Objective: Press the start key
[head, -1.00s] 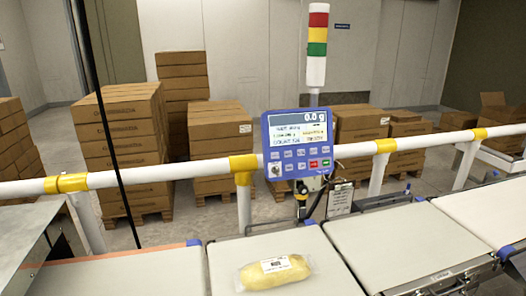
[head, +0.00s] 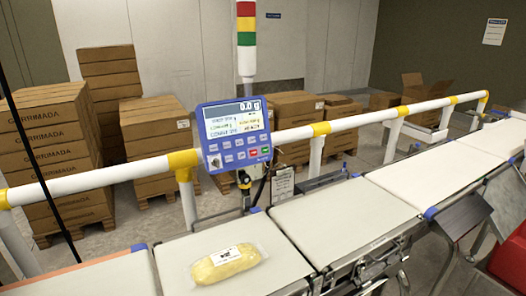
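The blue control panel (head: 236,131) stands on a post behind the belt, in front of the white rail. Its screen (head: 234,120) is lit and the top line reads about 0.0 g. Below the screen are rows of small keys. A green key (head: 265,150) and a red key (head: 253,152) sit at the lower right of the panel; their labels are too small to read. A yellow packaged item with a white label (head: 226,264) lies on the belt section below the panel. Neither of my grippers is in view.
A white rail with yellow joints (head: 100,178) runs behind the belts. More belt sections (head: 345,222) extend to the right, with metal brackets in front. A signal tower (head: 246,40) rises behind the panel. Stacked cartons (head: 50,150) stand behind the rail.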

